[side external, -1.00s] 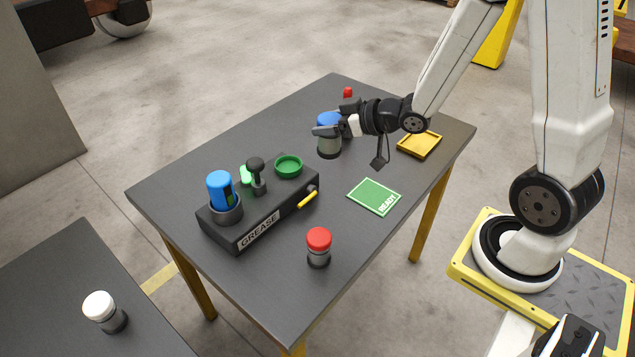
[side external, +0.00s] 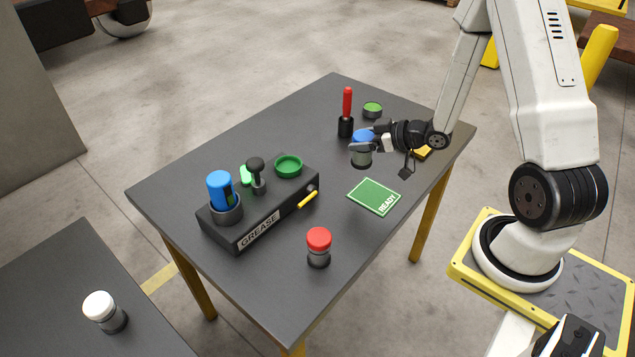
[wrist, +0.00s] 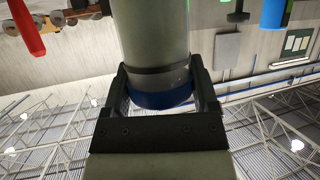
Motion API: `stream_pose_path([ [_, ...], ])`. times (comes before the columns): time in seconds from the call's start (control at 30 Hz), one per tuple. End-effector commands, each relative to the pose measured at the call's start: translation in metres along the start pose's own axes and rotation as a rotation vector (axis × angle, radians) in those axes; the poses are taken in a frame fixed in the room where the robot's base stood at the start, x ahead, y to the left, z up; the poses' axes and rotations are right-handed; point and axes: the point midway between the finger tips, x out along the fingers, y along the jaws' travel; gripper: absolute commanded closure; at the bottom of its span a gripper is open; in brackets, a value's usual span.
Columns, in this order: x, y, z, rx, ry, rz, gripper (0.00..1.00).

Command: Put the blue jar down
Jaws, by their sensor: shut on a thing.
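The blue jar is a grey-green cylinder with a blue lid (side external: 362,136). In the side view it is upright at my gripper (side external: 374,140), over the right part of the dark table, behind the green READY mat (side external: 374,196). It appears to be raised above the table, though the gap is hard to judge. My gripper is shut on the jar near its lid. In the wrist view the jar's body (wrist: 153,35) stands between the two fingers, with the blue lid (wrist: 162,99) close to the palm.
A red-handled tool (side external: 347,104) in a black holder and a green lid (side external: 372,109) stand behind the jar. The grease box (side external: 262,210) is left, and a red-lidded jar (side external: 319,247) is in front. The READY mat is bare.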

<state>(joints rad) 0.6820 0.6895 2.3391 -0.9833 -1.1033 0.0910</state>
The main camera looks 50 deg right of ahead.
Motion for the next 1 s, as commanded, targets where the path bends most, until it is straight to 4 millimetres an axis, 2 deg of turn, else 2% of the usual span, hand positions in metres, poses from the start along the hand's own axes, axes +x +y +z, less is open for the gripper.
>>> stream_pose_path([
  [0.1, -0.004, 0.009, 0.015, 0.007, 0.004, 0.001, 0.93],
  [0.2, -0.006, 0.012, 0.021, 0.009, 0.008, -0.001, 0.93],
  [0.5, -0.007, 0.015, 0.025, 0.009, 0.011, -0.002, 0.93],
  [0.67, -0.004, 0.014, 0.032, 0.01, 0.009, -0.003, 0.93],
  [1.0, 0.008, 0.014, 0.059, 0.01, 0.009, -0.002, 0.93],
])
